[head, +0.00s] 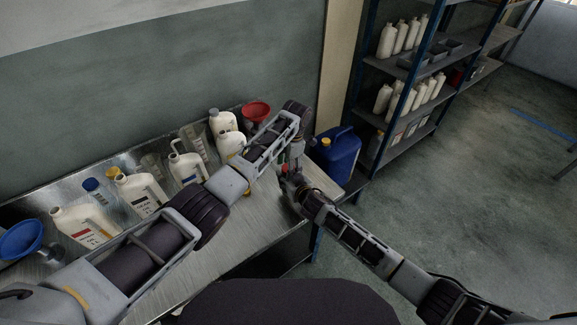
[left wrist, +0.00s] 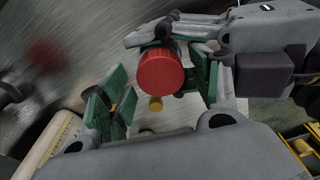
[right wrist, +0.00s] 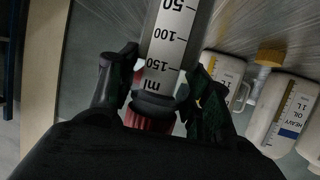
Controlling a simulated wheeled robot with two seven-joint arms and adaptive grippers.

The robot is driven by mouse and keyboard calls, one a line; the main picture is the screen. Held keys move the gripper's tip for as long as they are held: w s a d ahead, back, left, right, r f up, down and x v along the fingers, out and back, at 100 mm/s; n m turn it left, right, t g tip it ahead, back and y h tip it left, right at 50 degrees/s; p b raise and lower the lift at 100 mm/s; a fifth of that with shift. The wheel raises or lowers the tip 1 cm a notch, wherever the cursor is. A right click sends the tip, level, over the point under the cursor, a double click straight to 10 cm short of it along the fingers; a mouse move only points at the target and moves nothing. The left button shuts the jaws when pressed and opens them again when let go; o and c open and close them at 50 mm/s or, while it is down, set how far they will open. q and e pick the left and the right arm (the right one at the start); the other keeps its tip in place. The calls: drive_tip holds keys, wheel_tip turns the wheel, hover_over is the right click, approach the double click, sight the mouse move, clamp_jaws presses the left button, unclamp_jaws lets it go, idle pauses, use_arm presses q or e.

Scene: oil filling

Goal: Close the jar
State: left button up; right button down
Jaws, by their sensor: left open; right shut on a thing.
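The jar (right wrist: 170,50) is a grey cylinder marked in ml. Its red cap (left wrist: 160,70) faces the left wrist camera and shows as a small red spot in the head view (head: 284,168). My right gripper (right wrist: 160,95) is shut on the jar near its capped end, with one finger on each side. My left gripper (left wrist: 155,92) is open, with green pads apart and the red cap between or just beyond them. I cannot tell whether its pads touch the cap. The jar's body is mostly hidden in the head view.
Oil bottles (head: 142,193), a red funnel (head: 256,110) and a blue funnel (head: 22,240) stand on the metal table (head: 235,225). A blue canister (head: 336,155) stands right of the grippers. A shelf (head: 400,70) with white bottles is behind. Open floor lies to the right.

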use_arm(q)
drive_tip(key=shift+r, duration=2.3)
drive_tip(key=o, duration=0.6)
drive_tip(key=shift+c, duration=0.2)
wheel_tip(320, 180, up, 12)
drive_tip(key=d, duration=0.1)
drive_tip(key=shift+w+d+f, duration=0.15)
drive_tip(key=shift+w, duration=0.2)
